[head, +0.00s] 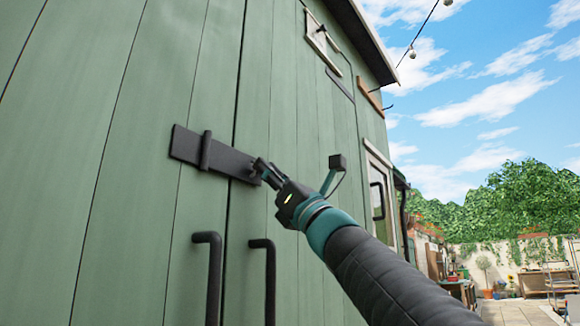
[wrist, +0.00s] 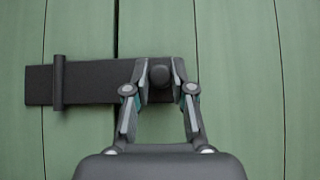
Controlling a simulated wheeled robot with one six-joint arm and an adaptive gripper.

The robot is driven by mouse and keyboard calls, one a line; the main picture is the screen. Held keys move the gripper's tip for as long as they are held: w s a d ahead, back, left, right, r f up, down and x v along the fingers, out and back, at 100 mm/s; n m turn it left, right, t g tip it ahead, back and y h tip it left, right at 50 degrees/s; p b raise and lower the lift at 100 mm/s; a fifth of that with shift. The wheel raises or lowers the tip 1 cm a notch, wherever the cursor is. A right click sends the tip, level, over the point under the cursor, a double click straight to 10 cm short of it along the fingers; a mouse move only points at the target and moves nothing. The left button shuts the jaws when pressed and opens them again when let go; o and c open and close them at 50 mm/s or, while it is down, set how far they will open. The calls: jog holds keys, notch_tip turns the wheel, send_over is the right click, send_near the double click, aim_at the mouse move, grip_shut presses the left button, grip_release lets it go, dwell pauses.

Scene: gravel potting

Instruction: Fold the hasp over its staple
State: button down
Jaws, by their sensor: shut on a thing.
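The hasp (head: 228,160) is a dark flat bar on the green doors. It reaches from a hinge barrel (head: 205,150) on the left door across the seam to the right door. In the wrist view the hasp (wrist: 92,82) looks flat along the doors. A dark rounded knob (wrist: 160,74) stands out near its right end. My gripper (head: 258,167) is at that end, its fingers on both sides of the knob (wrist: 157,90) and shut on it. I cannot make out a separate staple; the knob and fingers cover that spot.
Two dark bar handles, the left one (head: 208,275) and the right one (head: 268,280), stick out below the hasp on either side of the seam. A small framed window (head: 320,38) is higher up on the right. Open yard lies to the far right.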

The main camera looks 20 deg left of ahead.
jog(key=shift+r, duration=0.1)
jog(key=c, duration=1)
grip_release()
jog(key=shift+a+g, duration=0.15)
jog(key=shift+g, duration=0.35)
jog(key=shift+t, duration=0.3)
jog(key=v, duration=1.2)
jog(key=shift+w, duration=0.1)
